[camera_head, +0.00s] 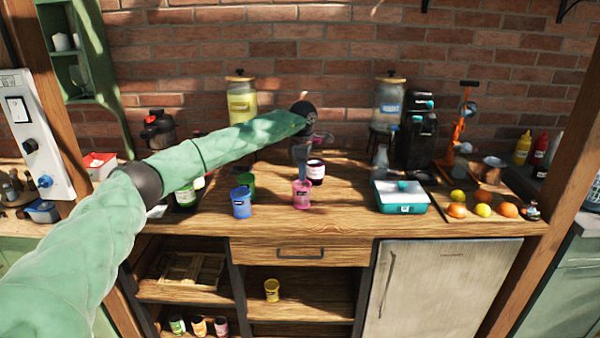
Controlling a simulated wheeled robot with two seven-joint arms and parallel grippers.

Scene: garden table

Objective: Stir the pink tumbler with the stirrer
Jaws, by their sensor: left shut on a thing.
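The pink tumbler (302,196) stands upright on the wooden counter, near its front edge and left of the teal tray. My left arm reaches in from the left, and my left gripper (302,168) points down right above the tumbler's mouth. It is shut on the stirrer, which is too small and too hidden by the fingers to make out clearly. I cannot tell how far the stirrer reaches into the tumbler. My right gripper is not in view.
A blue cup (241,203) and a green cup (246,183) stand left of the tumbler. A dark jar (316,172) stands close behind it. A teal tray (401,197) and a board with fruit (483,210) are to the right. The counter's front strip is clear.

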